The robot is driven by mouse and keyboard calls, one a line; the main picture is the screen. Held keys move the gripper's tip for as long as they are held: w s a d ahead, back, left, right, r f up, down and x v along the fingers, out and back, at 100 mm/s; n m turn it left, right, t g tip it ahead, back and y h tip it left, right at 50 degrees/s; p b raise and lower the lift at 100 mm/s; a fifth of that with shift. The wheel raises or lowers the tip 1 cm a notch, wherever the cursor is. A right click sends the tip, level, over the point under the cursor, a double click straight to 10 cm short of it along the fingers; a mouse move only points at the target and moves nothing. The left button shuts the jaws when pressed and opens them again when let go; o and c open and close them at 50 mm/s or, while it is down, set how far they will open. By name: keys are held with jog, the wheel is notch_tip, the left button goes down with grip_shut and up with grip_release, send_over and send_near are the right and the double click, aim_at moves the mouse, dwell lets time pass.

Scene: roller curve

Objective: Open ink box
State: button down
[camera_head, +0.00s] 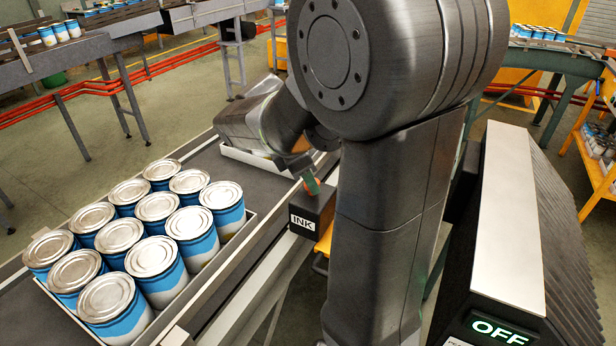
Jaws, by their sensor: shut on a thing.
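The ink box (325,208) is a small dark box with a white "INK" label, mounted beside the conveyor near the middle of the view. A small reddish-orange knob (314,187) shows on its top. My gripper (311,184) reaches down to the top of the box from the upper left, with a greenish fingertip against the knob. It is shut on the knob. My large grey arm covers the right side of the box and what lies behind it. I cannot tell whether the lid is raised.
A tray (196,312) of blue-and-white cans stands on the conveyor (196,163) at the left. Another white tray (236,157) sits farther along, partly hidden by my arm. A dark ribbed machine with a green "OFF" sign (498,331) stands close on the right.

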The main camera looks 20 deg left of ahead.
jog(key=d+y+b, duration=0.1)
jog(key=d+y, duration=0.3)
jog(key=d, duration=0.6)
jog(key=shift+s+m, duration=0.3)
jog(key=shift+s, duration=0.1)
jog(key=shift+f, duration=0.1)
jog(key=c, duration=1)
grip_release()
jog(key=shift+c, duration=0.2)
jog(key=v, duration=1.4)
jog(key=shift+s, duration=0.25)
jog(key=shift+d+f, duration=0.15)
